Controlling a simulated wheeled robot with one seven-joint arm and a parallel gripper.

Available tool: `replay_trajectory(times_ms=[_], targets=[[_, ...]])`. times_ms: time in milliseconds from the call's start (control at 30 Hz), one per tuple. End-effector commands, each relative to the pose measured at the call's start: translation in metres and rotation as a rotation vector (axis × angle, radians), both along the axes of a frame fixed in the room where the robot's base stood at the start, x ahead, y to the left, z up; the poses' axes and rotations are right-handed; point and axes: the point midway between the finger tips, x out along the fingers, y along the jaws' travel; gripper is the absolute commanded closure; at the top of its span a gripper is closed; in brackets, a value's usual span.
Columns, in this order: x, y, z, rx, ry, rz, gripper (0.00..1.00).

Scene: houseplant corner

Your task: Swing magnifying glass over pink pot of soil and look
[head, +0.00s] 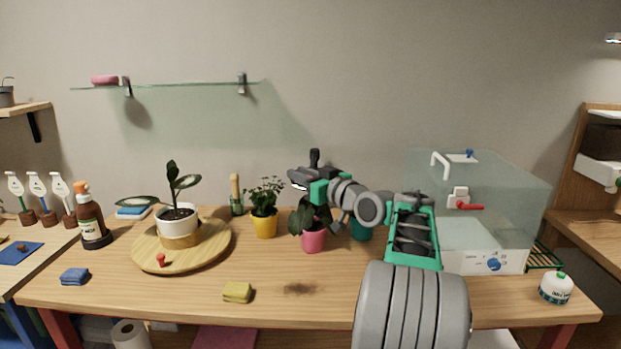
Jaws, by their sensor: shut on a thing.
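The pink pot (314,241) stands on the wooden table near the middle, holding a plant with broad dark leaves. Its soil is hidden by the leaves. My gripper (306,183) is in the air above and slightly left of this plant, at the end of my arm reaching in from the right. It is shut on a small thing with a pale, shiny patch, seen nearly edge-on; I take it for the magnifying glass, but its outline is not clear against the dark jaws. No other magnifying glass shows on the table.
A yellow pot (265,227) stands left of the pink pot, and a teal pot (361,231) stands right, partly behind my arm. A round wooden board (212,247) bears a white pot. A yellow sponge (238,292) lies in front. A glass case (510,190) stands at right.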

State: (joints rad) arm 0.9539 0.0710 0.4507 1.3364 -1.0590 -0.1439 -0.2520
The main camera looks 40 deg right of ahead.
Motion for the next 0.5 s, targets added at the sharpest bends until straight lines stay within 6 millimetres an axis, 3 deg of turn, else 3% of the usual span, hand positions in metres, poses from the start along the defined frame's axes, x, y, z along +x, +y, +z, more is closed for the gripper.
replay_trajectory(times_ms=[500], targets=[[0.0,0.0057,-0.0005,0.003,0.001,0.057,1.0]])
